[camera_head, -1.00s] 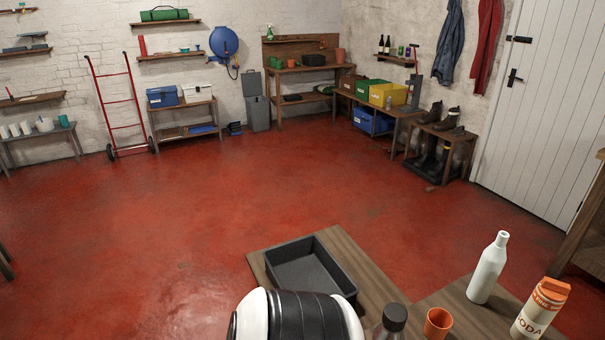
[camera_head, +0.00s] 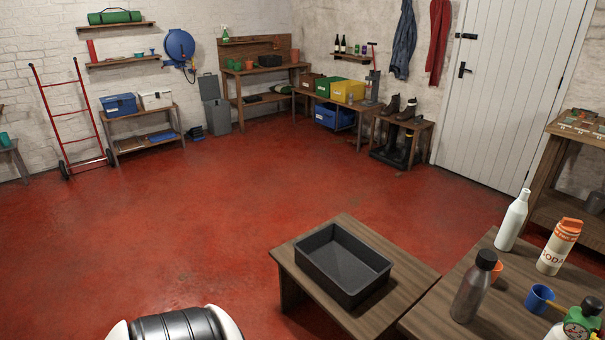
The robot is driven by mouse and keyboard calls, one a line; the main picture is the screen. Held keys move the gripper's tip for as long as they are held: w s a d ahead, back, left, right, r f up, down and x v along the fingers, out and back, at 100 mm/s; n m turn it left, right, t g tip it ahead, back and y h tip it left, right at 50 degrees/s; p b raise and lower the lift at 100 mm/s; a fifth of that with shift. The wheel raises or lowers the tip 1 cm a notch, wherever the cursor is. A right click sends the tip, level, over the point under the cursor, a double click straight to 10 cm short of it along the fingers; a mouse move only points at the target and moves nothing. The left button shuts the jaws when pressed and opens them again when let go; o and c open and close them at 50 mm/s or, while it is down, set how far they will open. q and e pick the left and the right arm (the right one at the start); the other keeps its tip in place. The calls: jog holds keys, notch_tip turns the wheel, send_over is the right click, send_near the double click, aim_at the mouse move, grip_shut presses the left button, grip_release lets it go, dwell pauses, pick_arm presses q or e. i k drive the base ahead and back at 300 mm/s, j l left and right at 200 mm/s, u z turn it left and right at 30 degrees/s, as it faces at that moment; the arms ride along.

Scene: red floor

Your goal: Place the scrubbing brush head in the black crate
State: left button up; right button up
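The black crate (camera_head: 312,279) sits on a low wooden table in the lower middle of the head view. It is open at the top and looks empty. A black and white part of my own arm shows at the bottom edge, left of the crate. Neither of my grippers is in view.
The red floor (camera_head: 190,240) is clear.

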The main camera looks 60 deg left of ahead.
aim_at(339, 271)
jog(key=u, duration=0.4)
jog(key=i+j+u, duration=0.1)
jog(key=u, duration=0.7)
jog(key=i+u, duration=0.1)
jog(key=u, duration=0.7)
jog(key=i+l+u, duration=0.1)
jog(key=i, duration=0.4)
jog(key=i+l, duration=0.1)
jog(key=i, duration=0.4)
jog(key=i+l+u, duration=0.15)
jog(key=i, duration=0.4)
